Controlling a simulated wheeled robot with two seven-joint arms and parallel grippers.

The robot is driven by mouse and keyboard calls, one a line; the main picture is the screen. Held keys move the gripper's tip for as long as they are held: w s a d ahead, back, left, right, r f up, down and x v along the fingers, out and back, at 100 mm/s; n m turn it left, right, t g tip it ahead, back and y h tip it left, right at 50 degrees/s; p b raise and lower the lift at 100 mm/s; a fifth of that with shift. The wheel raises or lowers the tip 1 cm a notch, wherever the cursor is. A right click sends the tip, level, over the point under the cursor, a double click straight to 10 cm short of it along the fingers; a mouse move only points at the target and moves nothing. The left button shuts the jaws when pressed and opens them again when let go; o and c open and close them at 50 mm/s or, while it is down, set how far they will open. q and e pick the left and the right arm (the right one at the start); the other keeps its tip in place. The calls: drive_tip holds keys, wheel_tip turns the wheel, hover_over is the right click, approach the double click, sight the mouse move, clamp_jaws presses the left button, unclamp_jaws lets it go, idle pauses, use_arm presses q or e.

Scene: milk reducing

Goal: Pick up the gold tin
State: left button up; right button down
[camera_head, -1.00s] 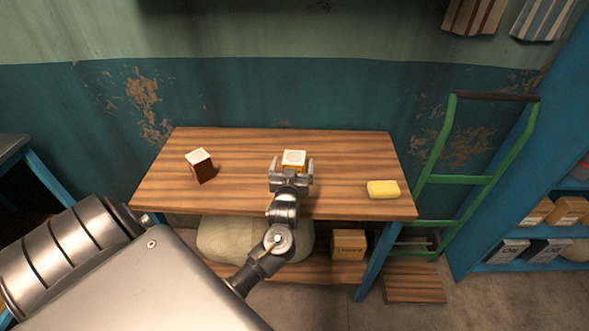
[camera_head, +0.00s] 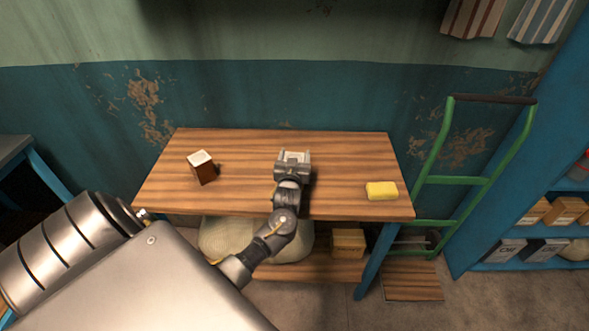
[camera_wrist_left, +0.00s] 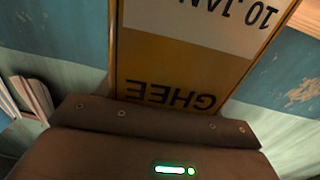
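The gold tin (camera_head: 293,153) is at the middle of the wooden table, mostly hidden behind my left gripper; only its pale top shows between the fingers. In the left wrist view the gold tin (camera_wrist_left: 180,72) fills the middle close up, with upside-down "GHEE" and a white date label. My left gripper (camera_head: 292,158) has a finger on each side of the tin, close against it, and looks shut on it. I cannot tell whether the tin's base touches the table. My right gripper is not in view.
On the table (camera_head: 240,197), a brown carton with a white top (camera_head: 203,168) stands to the left and a yellow block (camera_head: 382,190) lies at the right. A green hand truck (camera_head: 455,180) stands right of the table. A sack and a box (camera_head: 348,242) are below.

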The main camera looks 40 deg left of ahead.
use_arm(q)
drive_tip(key=c, duration=1.2)
drive_tip(key=shift+c, duration=0.2)
drive_tip(key=shift+r, duration=0.15)
